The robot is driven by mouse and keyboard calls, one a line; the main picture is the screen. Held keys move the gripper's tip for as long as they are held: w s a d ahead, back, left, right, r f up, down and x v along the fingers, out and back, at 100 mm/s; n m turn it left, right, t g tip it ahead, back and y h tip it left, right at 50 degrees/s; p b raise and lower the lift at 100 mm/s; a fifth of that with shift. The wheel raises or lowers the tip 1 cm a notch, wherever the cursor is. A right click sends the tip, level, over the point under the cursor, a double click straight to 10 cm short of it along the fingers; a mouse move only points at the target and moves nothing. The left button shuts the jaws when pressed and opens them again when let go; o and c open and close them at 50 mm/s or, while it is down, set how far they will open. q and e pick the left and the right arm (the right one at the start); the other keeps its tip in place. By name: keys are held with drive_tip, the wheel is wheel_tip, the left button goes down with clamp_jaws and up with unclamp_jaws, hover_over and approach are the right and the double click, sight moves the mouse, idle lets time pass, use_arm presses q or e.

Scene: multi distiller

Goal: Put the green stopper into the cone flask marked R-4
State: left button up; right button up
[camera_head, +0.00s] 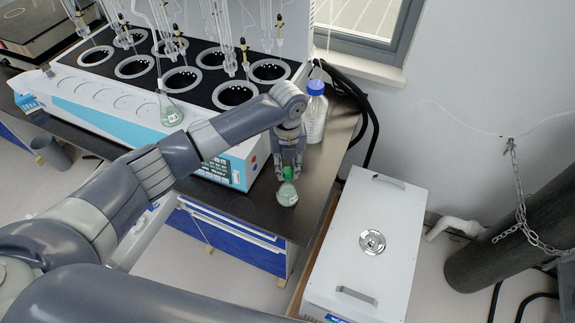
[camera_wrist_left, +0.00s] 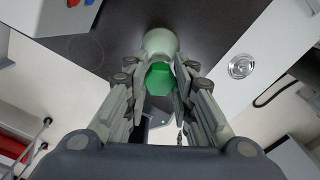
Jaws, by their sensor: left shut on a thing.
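My left gripper (camera_head: 289,165) is shut on the green stopper (camera_head: 289,173), directly above a small cone flask (camera_head: 287,196) on the dark bench top near its right end. The flask stands with pale green contents and a white label too small to read. In the left wrist view the fingers (camera_wrist_left: 160,88) hold the green stopper (camera_wrist_left: 159,77) from both sides, with the flask (camera_wrist_left: 160,42) just beyond it. The stopper is at the flask's mouth; how deep it sits cannot be told. My right gripper is not in view.
The multi distiller (camera_head: 150,110) fills the bench to the left, with glassware above it and another labelled flask (camera_head: 169,112) at its front. A blue-capped bottle (camera_head: 315,112) stands behind my gripper. A white box (camera_head: 372,240) stands right of the bench edge.

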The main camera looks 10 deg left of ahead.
use_arm(q)
drive_tip(key=shift+f, duration=0.25)
drive_tip(key=o, duration=0.8)
drive_tip(key=shift+c, duration=0.2)
drive_tip(key=shift+r, duration=0.2)
wheel_tip(320, 180, up, 12)
drive_tip(key=shift+f, duration=0.2)
